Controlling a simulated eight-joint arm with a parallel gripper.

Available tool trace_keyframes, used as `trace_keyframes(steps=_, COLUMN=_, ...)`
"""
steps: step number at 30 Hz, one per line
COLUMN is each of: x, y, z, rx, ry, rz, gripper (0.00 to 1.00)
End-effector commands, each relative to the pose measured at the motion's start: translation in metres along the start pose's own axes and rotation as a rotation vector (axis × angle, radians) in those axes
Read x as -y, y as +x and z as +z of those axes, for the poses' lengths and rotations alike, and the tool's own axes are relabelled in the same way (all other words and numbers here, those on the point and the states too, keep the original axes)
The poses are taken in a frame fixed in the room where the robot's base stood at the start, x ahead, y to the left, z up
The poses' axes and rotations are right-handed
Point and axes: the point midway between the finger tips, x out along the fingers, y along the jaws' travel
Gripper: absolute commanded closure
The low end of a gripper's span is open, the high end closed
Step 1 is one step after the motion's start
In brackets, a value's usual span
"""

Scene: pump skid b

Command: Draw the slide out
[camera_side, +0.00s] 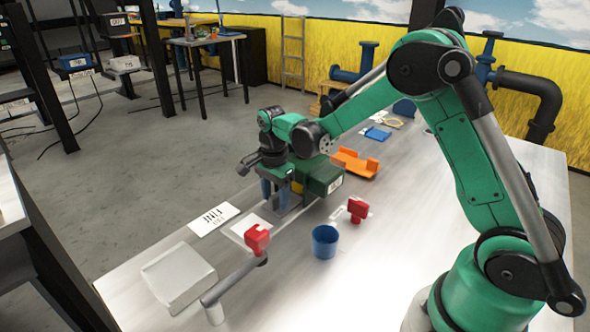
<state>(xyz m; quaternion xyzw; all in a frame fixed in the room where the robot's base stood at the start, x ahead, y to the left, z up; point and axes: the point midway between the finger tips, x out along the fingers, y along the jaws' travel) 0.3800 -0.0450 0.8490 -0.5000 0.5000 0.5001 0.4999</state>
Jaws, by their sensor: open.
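My gripper (275,195) points down over the table, its blue-grey fingers beside the left side of a dark green box (322,177). The box has a white label on its front and a bit of yellow at its left. A grey part shows low between the fingers and the box. I cannot tell whether it is the slide, or whether the fingers touch it. My wrist and forearm hide the top and back of the box. The gripper is open; I see nothing held in it.
On the metal table (400,215) are an orange bracket (355,163), a blue cup (325,241), a red-handled valve on a grey pipe (257,240), another red part (357,209), a white block (178,277) and a label card (213,219).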

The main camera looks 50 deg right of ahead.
Motion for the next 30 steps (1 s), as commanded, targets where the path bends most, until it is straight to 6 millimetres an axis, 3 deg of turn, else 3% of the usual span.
trace_keyframes(steps=5, x=0.000, y=0.000, z=0.000, rx=0.000, ry=0.000, rz=0.000, gripper=0.50)
trace_keyframes(steps=10, x=0.000, y=0.000, z=0.000, rx=0.000, ry=0.000, rz=0.000, gripper=0.95)
trace_keyframes(steps=11, x=0.000, y=0.000, z=0.000, rx=0.000, ry=0.000, rz=0.000, gripper=1.00)
trace_keyframes(steps=17, x=0.000, y=0.000, z=0.001, rx=0.000, ry=-0.001, rz=0.000, gripper=1.00)
trace_keyframes(steps=30, x=0.000, y=-0.001, z=0.029, rx=0.000, ry=-0.003, rz=-0.001, gripper=1.00)
